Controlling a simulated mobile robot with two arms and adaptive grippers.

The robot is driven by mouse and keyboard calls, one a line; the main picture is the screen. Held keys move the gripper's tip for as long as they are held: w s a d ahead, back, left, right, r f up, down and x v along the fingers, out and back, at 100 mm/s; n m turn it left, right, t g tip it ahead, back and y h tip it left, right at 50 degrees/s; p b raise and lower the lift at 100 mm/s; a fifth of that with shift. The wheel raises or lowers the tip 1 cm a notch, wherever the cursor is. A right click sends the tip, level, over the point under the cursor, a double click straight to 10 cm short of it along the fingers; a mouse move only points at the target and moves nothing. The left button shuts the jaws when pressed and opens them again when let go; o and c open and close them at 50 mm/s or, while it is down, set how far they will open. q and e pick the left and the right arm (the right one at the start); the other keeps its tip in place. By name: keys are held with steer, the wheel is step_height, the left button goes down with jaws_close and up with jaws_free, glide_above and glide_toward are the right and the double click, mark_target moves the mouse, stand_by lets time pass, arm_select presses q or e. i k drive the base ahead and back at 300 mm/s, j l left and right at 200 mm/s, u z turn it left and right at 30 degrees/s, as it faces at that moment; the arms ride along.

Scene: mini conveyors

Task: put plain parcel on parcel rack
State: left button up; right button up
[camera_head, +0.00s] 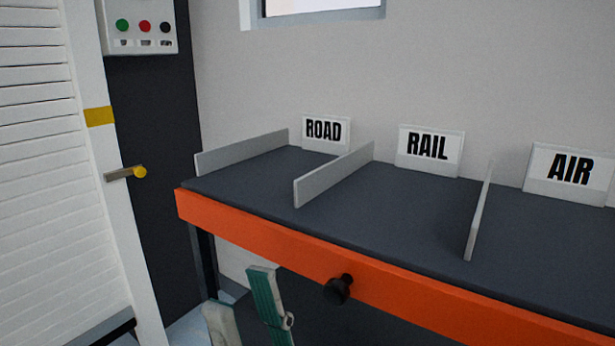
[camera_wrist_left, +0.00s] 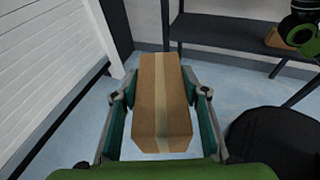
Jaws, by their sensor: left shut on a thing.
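The plain parcel (camera_wrist_left: 161,100) is a brown cardboard box with a pale tape strip. In the left wrist view my left gripper (camera_wrist_left: 160,95) is shut on it, one finger on each side. The parcel is held over a pale blue floor. In the head view my right gripper (camera_head: 238,286) is at the bottom, below the orange front edge of a bench. Its two teal fingers are apart with nothing seen between them. The left gripper and the parcel do not show in the head view. I cannot make out for sure which thing is the parcel rack.
The dark-topped bench (camera_head: 400,215) has upright dividers and ROAD (camera_head: 324,131), RAIL (camera_head: 428,149) and AIR (camera_head: 570,171) signs; its visible top is clear. A black knob (camera_head: 338,289) juts from its front. A white slatted shutter (camera_head: 50,170) stands left. A dark shelf (camera_wrist_left: 225,32) shows behind the parcel.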

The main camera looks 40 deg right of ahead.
mark_target(278, 174)
steer(key=j+z, duration=0.1)
steer(key=z, duration=1.35)
steer(key=k+l, duration=0.05)
